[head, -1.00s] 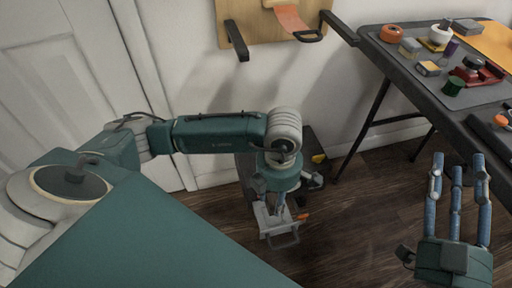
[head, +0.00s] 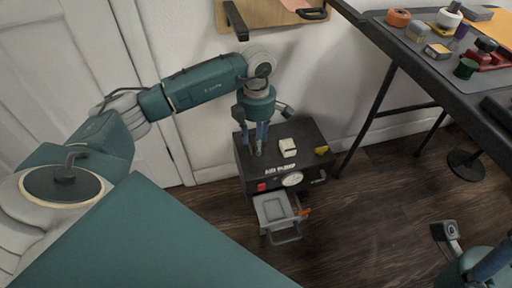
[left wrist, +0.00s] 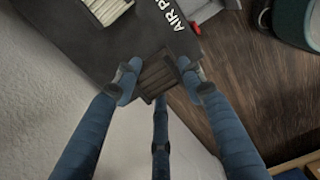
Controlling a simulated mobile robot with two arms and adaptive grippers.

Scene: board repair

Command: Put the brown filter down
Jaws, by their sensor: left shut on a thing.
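The brown filter (left wrist: 158,77), a ribbed block, is between the fingertips of my left gripper (left wrist: 158,82) in the left wrist view. My left gripper (head: 256,145) is shut on it and points down at the left part of the black air pump's top (head: 268,155). The filter is hidden behind the fingers in the head view, and I cannot tell whether it touches the top. The pump's grey drawer (head: 275,208) is pulled out at the front. My right gripper (head: 485,265) is cut off at the lower right; its opening cannot be judged.
A cream ribbed block (head: 288,147) lies on the pump's top, right of my left gripper, with a yellow piece (head: 321,150) at the right edge. A table (head: 440,92) with several parts stands at the right. The wall is close behind the pump.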

